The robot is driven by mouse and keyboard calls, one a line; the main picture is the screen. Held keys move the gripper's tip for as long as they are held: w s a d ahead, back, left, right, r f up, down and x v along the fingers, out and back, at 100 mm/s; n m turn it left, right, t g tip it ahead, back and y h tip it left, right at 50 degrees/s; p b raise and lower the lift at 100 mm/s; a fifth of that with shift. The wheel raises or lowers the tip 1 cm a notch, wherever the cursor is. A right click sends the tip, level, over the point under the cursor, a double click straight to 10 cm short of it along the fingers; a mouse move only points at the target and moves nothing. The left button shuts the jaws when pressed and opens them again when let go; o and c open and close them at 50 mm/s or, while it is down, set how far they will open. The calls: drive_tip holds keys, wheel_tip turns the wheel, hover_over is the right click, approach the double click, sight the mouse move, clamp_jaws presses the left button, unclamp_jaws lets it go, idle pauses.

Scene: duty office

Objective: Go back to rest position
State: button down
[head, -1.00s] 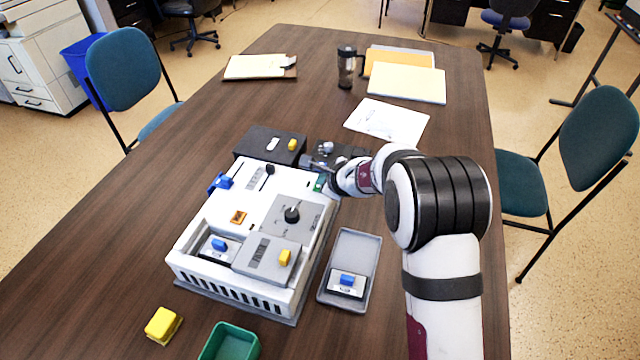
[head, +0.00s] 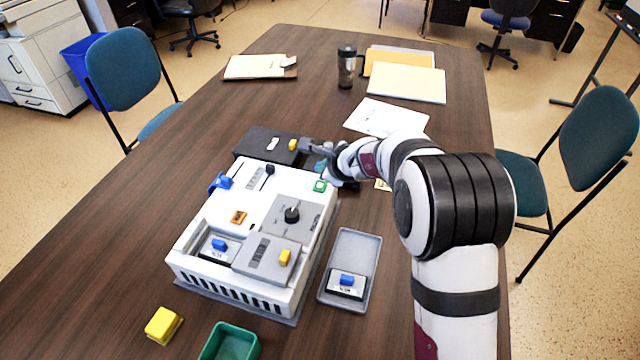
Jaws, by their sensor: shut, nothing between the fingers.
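My gripper (head: 306,146) is shut and empty. It is at the far side of the white device (head: 205,225), by the right end of a black box (head: 262,143) with a yellow knob. It appears raised above the table, though its exact height is hard to tell. The device has a green button (head: 320,186), a black dial (head: 292,214), an orange switch (head: 238,217), a blue knob at its left edge and a yellow-handled grey module (head: 268,258). My forearm hides part of the table behind the device.
A grey tray (head: 371,262) holding a blue-handled module is right of the device. A yellow block (head: 163,325) and a green bin (head: 229,343) are at the front. The table's left side is clear.

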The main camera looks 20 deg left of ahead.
wheel_tip(320, 180, up, 2)
drive_tip(key=shift+r, duration=0.4)
drive_tip(key=s+d+r+n+g, duration=0.1)
drive_tip(key=s+d+r+n, duration=0.2)
drive_tip(key=s+d, duration=0.3)
drive_tip(key=s+d+r+n+g, duration=0.2)
drive_tip(key=s+d+r+n, duration=0.2)
drive_tip(key=s, duration=0.4)
drive_tip(key=s+d+f+n+g+h, duration=0.1)
drive_tip(key=s+d, duration=0.3)
drive_tip(key=s, duration=0.4)
drive_tip(key=s+d+f+n+g+h, duration=0.1)
drive_tip(key=s+d+n, duration=0.2)
drive_tip(key=s+d, duration=0.2)
drive_tip(key=s+d+f+n+g+h, duration=0.1)
drive_tip(key=s+d, duration=0.3)
drive_tip(key=s, duration=0.7)
drive_tip(key=shift+s+d+n+g+h, duration=0.2)
drive_tip(key=shift+n+g+h, duration=0.2)
drive_tip(key=shift+h, duration=0.2)
